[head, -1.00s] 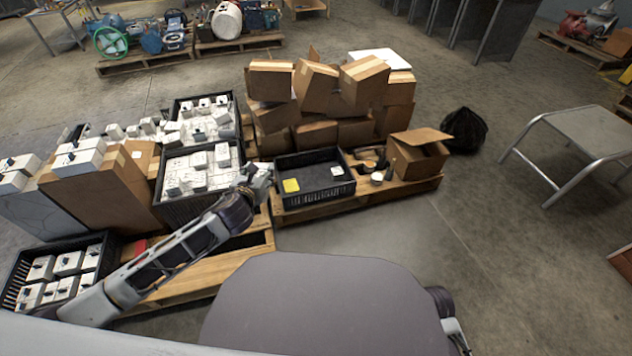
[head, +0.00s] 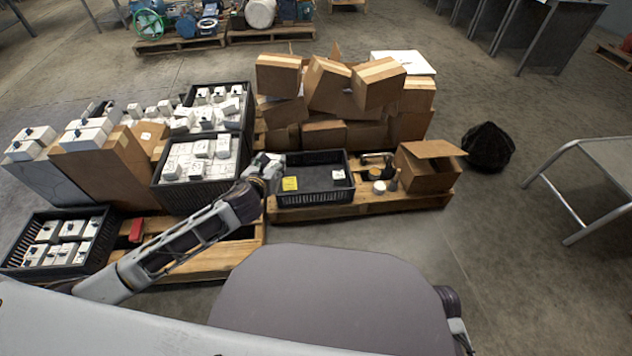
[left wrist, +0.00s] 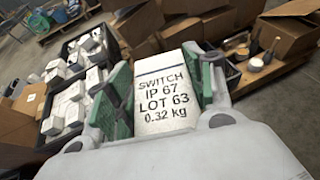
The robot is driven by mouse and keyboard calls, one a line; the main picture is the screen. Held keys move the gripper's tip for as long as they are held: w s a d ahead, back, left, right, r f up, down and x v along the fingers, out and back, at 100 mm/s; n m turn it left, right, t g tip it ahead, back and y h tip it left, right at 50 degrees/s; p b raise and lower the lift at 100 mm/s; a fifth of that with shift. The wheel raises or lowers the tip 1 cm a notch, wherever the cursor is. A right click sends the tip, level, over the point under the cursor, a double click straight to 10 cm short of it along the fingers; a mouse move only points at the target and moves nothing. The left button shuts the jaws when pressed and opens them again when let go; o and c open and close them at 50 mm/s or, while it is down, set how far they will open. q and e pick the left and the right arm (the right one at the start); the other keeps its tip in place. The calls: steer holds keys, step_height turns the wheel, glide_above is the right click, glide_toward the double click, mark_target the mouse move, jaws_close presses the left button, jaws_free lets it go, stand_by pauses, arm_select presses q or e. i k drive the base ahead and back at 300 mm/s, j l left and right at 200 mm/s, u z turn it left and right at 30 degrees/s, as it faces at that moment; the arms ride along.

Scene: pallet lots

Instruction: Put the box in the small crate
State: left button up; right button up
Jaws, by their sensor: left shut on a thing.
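My left gripper (head: 267,165) is shut on a white box (left wrist: 165,95) between its green finger pads. The box's label reads SWITCH, IP 67, LOT 63, 0.32 kg. In the head view the gripper is just left of a small black crate (head: 318,200), near its back left corner; the box itself is hard to make out there. The small crate has a yellow label and a small white item or label inside at its right, and its floor is otherwise mostly bare. In the left wrist view the held box hides most of that crate. My right gripper is not seen.
Black crates of white boxes stand left, including one (head: 165,193) beside my left arm. Cartons (head: 325,85) are piled behind the small crate. An open carton (head: 430,178) and bottles stand right of it on the pallet (head: 350,208).

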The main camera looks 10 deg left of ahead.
mark_target(321, 182)
steer(key=i+l+u, duration=0.1)
steer(key=l, duration=0.25)
steer(key=i+l+u, duration=0.15)
steer(key=l, duration=0.25)
steer(key=i+l+u, duration=0.3)
steer(key=i+l, duration=0.35)
